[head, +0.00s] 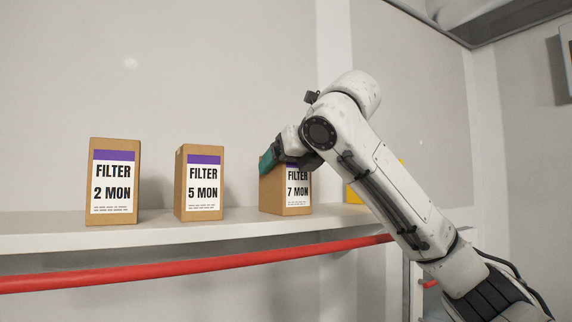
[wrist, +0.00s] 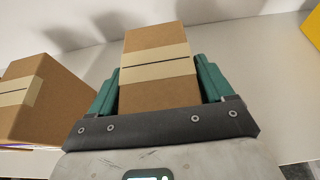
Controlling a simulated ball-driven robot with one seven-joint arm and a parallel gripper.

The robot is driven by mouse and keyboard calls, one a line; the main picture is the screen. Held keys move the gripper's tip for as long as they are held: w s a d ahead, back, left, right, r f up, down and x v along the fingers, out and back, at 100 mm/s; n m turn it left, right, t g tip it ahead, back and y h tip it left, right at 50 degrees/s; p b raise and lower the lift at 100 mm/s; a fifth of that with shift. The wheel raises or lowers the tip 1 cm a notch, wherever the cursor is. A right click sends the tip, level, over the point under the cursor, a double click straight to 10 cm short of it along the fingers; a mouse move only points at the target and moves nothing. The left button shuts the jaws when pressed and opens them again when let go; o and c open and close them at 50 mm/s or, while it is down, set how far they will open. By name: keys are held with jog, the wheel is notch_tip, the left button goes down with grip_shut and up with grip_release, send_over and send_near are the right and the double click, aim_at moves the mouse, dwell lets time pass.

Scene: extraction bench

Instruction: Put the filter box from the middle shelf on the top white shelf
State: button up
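A brown filter box marked "7 MON" (head: 297,192) with a purple band stands upright on the white shelf (head: 160,236), at the right end of a row. My gripper (head: 282,154) reaches it from above. In the wrist view, the teal fingers of my gripper (wrist: 158,85) lie close against both sides of the box (wrist: 158,60), with no clear gap. The box's base appears to rest on the shelf. The upper part of its front is partly hidden by my gripper in the head view.
Two similar boxes, "5 MON" (head: 202,185) and "2 MON" (head: 113,182), stand to the left. The nearer one shows in the wrist view (wrist: 45,95). A yellow object (head: 353,195) is at the right, partly behind my arm. A red rail (head: 180,267) runs below the shelf.

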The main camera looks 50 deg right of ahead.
jog(key=o, duration=0.3)
jog(key=b+v, duration=0.3)
jog(key=v, duration=0.9)
jog(key=shift+r, duration=0.2)
